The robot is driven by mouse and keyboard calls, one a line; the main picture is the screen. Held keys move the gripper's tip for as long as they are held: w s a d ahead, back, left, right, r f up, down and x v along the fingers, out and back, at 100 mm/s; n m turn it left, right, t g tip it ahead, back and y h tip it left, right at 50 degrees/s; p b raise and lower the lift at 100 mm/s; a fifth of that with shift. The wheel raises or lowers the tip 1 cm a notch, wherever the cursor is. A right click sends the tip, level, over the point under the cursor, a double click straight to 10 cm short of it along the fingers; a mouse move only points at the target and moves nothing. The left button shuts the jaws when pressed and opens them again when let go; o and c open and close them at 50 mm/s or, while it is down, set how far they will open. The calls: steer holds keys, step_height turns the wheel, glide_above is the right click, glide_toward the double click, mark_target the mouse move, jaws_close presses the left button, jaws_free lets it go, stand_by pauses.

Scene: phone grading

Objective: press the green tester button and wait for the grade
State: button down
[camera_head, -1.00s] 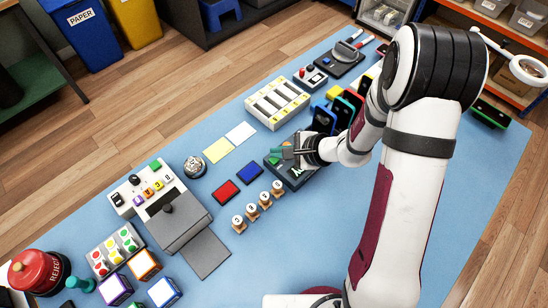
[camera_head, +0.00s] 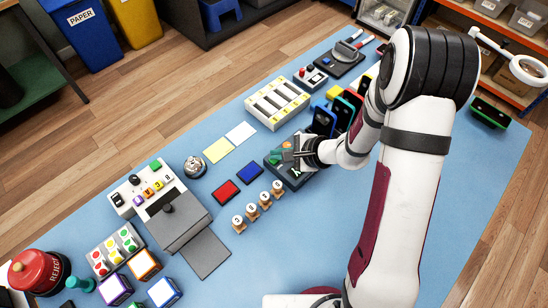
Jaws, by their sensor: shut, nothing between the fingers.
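The dark grey tester box (camera_head: 297,181) lies on the blue mat near the middle of the head view. Green and orange patches (camera_head: 286,145) show on its top, and a white mark shows near its front edge. I cannot tell which green patch is the button. My gripper (camera_head: 283,155) reaches in from the right, low over the box, with its dark fingers shut and empty. The fingers cover part of the top. I cannot tell whether the tips touch it.
Upright phones (camera_head: 324,121) stand close behind my gripper. A slotted white rack (camera_head: 277,105) is behind the box. A silver bell (camera_head: 195,166) and yellow card (camera_head: 218,150) are at left.

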mark_target(278, 163)
steer(key=shift+f, duration=0.5)
steer(key=shift+r, duration=0.1)
stand_by(0.5)
steer(key=shift+r, duration=0.8)
steer(key=shift+r, duration=2.55)
